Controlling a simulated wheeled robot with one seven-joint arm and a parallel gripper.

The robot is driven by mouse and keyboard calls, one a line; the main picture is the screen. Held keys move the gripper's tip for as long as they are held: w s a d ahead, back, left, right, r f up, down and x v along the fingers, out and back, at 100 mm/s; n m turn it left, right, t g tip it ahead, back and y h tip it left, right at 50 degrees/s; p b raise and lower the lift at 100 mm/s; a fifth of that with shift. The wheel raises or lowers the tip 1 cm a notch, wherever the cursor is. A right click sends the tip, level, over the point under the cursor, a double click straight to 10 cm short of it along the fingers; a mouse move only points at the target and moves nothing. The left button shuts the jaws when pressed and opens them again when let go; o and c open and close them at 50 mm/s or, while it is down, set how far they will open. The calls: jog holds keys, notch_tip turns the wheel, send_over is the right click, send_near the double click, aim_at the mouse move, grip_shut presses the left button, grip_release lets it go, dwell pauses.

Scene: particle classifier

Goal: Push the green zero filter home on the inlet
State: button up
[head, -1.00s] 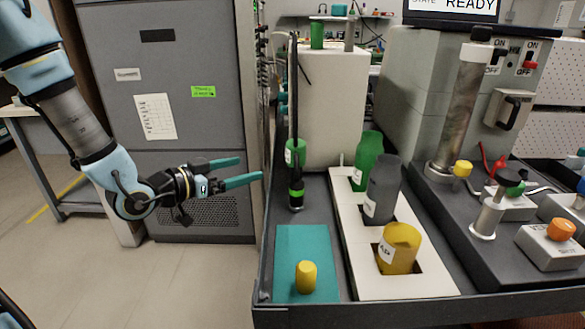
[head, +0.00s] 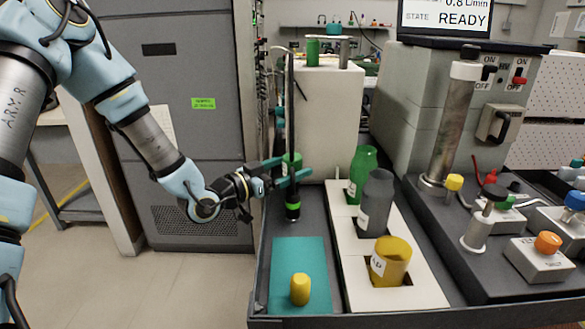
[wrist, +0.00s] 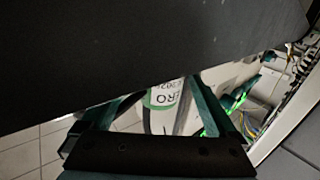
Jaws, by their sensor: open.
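The green zero filter (head: 291,158) is upright near the back left of the dark bench, with a white label and green body. A thin dark rod rises by it, and a black piece with a bright green band (head: 293,196) is below. My gripper (head: 296,166) is open, its teal fingers reaching in from the left at the filter's height. In the wrist view the filter (wrist: 163,97), marked "ZERO", shows between the two fingers, with a grey bar beside it. Contact cannot be told. A large dark surface hides the upper wrist view. I cannot make out the inlet.
A white rack (head: 425,292) holds green, grey and yellow bottles right of the filter. A yellow plug (head: 300,289) stands on a teal mat (head: 290,252) in front. A grey instrument (head: 415,120) with a READY screen stands at the back right.

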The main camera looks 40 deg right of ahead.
jog(key=shift+d, duration=0.45)
grip_shut()
dwell(0.5)
